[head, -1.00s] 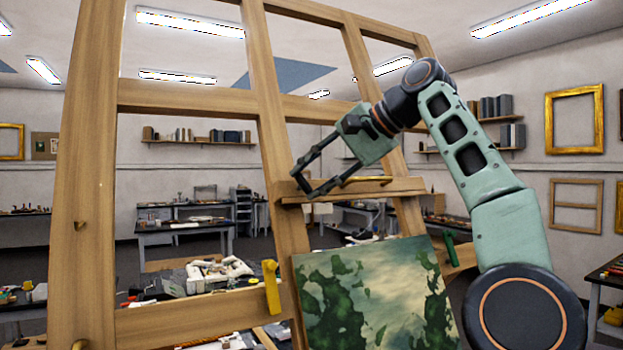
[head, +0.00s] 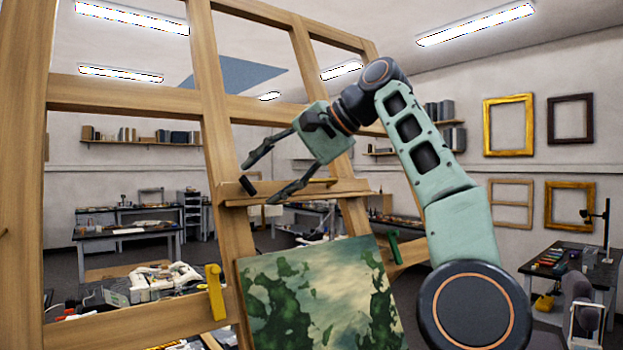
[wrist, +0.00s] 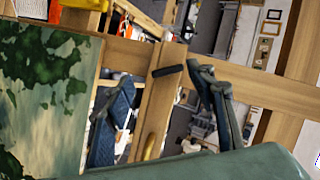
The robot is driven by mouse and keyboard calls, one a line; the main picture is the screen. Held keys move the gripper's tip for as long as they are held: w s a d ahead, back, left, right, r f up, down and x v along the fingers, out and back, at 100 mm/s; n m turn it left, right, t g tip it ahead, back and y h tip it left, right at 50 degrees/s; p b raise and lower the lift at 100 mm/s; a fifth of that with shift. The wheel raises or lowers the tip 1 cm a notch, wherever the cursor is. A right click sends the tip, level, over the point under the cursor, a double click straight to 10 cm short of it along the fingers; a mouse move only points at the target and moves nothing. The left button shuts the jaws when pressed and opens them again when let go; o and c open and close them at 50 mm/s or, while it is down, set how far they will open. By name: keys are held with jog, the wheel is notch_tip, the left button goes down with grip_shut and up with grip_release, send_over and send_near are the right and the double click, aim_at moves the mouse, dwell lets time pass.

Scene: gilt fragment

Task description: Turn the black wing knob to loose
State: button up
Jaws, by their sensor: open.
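The black wing knob (head: 249,187) is a small dark bar on the wooden easel's upright, at the left end of the ledge. In the head view the knob shows between the fingertips. I see no contact, and cannot tell the remaining distance.
A green landscape painting (head: 320,300) leans on the easel (head: 205,70) below the ledge. A gilt strip (head: 312,182) lies along the ledge (head: 350,190). A yellow lever (head: 215,292) and a green lever (head: 393,247) sit on the easel's lower part. Benches stand behind.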

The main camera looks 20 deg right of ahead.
jog(key=s+d, duration=0.7)
jog(key=shift+s, duration=0.3)
dwell(0.3)
